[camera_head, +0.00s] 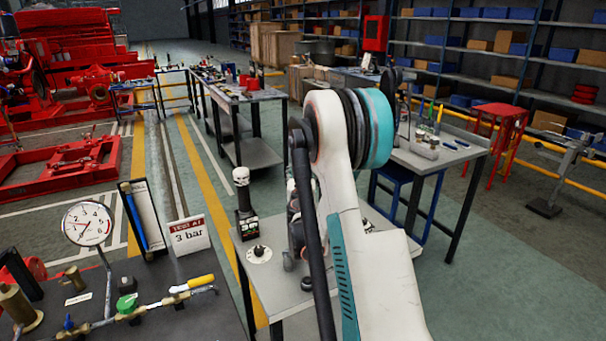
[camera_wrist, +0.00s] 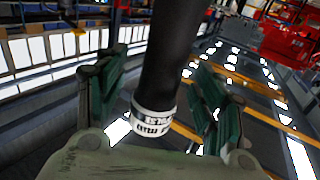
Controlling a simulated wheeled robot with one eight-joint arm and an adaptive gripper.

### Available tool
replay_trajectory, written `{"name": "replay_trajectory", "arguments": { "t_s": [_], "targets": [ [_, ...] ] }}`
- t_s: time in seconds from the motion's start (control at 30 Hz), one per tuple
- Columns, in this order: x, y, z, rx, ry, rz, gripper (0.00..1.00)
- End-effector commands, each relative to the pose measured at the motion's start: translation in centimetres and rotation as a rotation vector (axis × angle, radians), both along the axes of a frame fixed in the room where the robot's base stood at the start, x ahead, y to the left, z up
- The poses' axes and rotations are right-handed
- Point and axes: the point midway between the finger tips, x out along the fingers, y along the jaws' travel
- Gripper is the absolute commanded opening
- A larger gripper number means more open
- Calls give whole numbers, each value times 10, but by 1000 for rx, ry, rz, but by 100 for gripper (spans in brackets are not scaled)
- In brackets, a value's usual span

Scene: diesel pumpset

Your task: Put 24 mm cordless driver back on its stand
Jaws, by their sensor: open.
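In the head view, a black upright tool with a white marked top, apparently the cordless driver (camera_head: 244,205), stands on the grey table left of my arm. Its lower end has a green and white patch. A white disc with a dark centre (camera_head: 260,254) lies just in front of it; I cannot tell whether this is the stand. In the wrist view, my gripper (camera_wrist: 160,82) is open, its green-padded fingers apart. A black cylinder with a white lettered band (camera_wrist: 153,120) shows between them, apparently the driver; contact is not visible.
A dark bench with a pressure gauge (camera_head: 87,223), a "3 bar" sign (camera_head: 189,236) and brass valves is at front left. A side table (camera_head: 440,152) with small tools stands behind my arm. A workbench (camera_head: 250,95) stands farther back.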

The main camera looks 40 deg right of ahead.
Motion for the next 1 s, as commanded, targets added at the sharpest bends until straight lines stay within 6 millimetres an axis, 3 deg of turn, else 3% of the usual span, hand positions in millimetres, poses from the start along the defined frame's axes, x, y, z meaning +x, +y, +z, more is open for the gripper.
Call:
{"name": "replay_trajectory", "arguments": {
  "t_s": [0.17, 0.7, 1.0],
  "targets": [
    [-7, 7, 0, 0, 0, 1, 63],
    [-77, 73, 0, 0, 0, 1, 63],
    [-88, 82, 1, -1, 1, 0, 63]
  ]
}}
